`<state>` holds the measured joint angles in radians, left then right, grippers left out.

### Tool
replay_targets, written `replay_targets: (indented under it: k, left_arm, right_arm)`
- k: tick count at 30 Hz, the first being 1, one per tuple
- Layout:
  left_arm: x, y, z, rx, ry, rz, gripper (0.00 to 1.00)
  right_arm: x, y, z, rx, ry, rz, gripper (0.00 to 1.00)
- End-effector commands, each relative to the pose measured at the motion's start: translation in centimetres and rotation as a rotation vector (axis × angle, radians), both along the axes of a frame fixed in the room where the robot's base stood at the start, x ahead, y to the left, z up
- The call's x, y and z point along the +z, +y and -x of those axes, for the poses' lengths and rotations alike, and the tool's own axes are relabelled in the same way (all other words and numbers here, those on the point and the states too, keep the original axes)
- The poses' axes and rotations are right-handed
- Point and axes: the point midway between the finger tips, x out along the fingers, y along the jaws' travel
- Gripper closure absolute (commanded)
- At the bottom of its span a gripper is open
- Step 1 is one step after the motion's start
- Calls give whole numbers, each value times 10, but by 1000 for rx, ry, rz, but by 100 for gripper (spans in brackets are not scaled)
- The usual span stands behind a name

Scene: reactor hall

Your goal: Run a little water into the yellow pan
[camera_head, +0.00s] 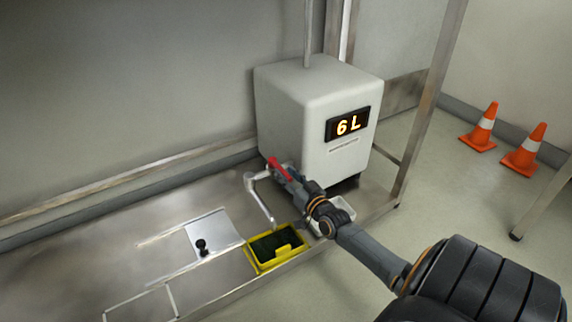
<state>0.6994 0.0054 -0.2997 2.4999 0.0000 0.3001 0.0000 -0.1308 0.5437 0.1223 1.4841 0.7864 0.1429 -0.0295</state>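The yellow pan (297,254) sits at the front edge of the metal counter, below the end of a silver spout (261,205). Its inside looks dark green, and I cannot make out any water in it or a stream from the spout. A red lever (277,168) stands above the spout, in front of a white tank (290,110) whose display (348,124) reads "6 L". My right gripper (285,174) is at the red lever, reaching in from the lower right. Its fingers are too small and overlapped to tell open from shut. My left gripper is out of view.
A white tray (346,211) is partly hidden behind my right arm. A pale plate with a black knob (202,246) lies left of the pan. Metal posts (428,110) frame the counter's right end. Two orange cones (524,152) stand on the floor at right.

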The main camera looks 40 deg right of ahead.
Motion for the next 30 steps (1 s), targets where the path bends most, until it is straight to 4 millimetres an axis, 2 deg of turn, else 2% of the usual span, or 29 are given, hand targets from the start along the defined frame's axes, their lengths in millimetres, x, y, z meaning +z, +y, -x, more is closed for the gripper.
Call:
replay_targets:
  k: [11,14,24,30]
  left_arm:
    - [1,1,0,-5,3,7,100]
    - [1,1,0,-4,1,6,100]
    - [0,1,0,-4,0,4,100]
    - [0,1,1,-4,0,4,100]
  right_arm:
    - [0,3,5,3,-1,-1,61]
    - [-1,5,17,3,0,-1,61]
    - [-1,16,83,1,3,-2,61]
    - [-1,20,110,0,1,1,61]
